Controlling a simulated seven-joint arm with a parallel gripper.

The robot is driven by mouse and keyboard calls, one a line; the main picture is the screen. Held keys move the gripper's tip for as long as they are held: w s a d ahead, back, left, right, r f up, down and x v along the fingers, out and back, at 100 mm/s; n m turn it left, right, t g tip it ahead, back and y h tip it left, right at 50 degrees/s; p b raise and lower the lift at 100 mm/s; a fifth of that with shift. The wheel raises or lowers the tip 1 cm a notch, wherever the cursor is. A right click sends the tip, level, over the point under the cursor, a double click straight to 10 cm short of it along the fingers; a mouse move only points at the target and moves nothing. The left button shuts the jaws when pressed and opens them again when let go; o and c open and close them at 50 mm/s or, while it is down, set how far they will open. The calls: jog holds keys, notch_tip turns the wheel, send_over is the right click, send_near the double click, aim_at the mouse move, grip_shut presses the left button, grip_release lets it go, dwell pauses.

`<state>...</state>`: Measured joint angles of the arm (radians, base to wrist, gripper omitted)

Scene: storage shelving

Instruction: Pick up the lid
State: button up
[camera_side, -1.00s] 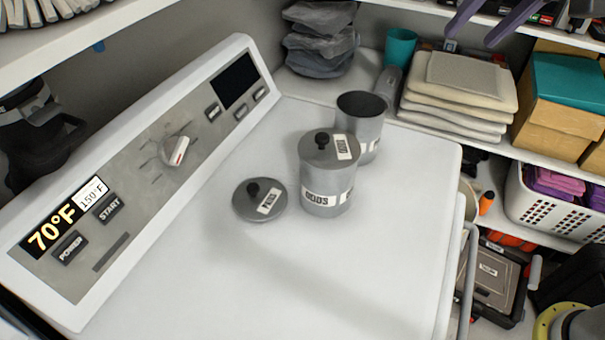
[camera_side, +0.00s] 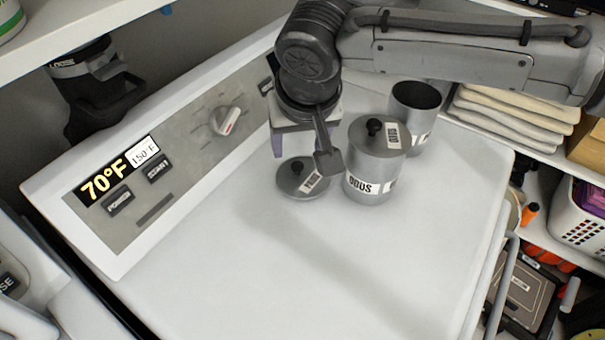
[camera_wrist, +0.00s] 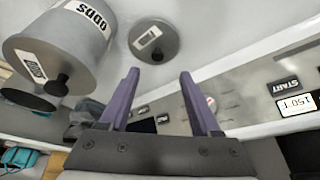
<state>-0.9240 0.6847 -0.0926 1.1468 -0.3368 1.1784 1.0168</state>
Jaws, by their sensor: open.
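A round grey lid (camera_side: 296,184) with a black knob and a white label lies flat on the white appliance top. In the wrist view the lid (camera_wrist: 146,50) sits just beyond my fingertips. My gripper (camera_side: 304,148) is above and just behind the lid, open and apart from it. In the wrist view, its two purple fingers (camera_wrist: 160,74) are spread with nothing between them. A grey canister (camera_side: 366,176) labelled ODDS, with its own knobbed lid (camera_side: 364,134), stands right of the loose lid. An open grey canister (camera_side: 414,98) stands behind it.
The sloped control panel (camera_side: 185,150) with its dial is left of the lid. Folded cloths (camera_side: 520,115) and a white basket (camera_side: 580,215) are at the right. The front of the appliance top (camera_side: 370,260) is clear.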

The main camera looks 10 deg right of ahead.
aim_at(297, 165)
jog(key=x, duration=0.9)
jog(key=shift+w+d+f, duration=0.2)
jog(key=shift+w+f, duration=0.05)
jog(key=shift+w, duration=0.05)
jog(key=shift+c, duration=0.3)
grip_shut()
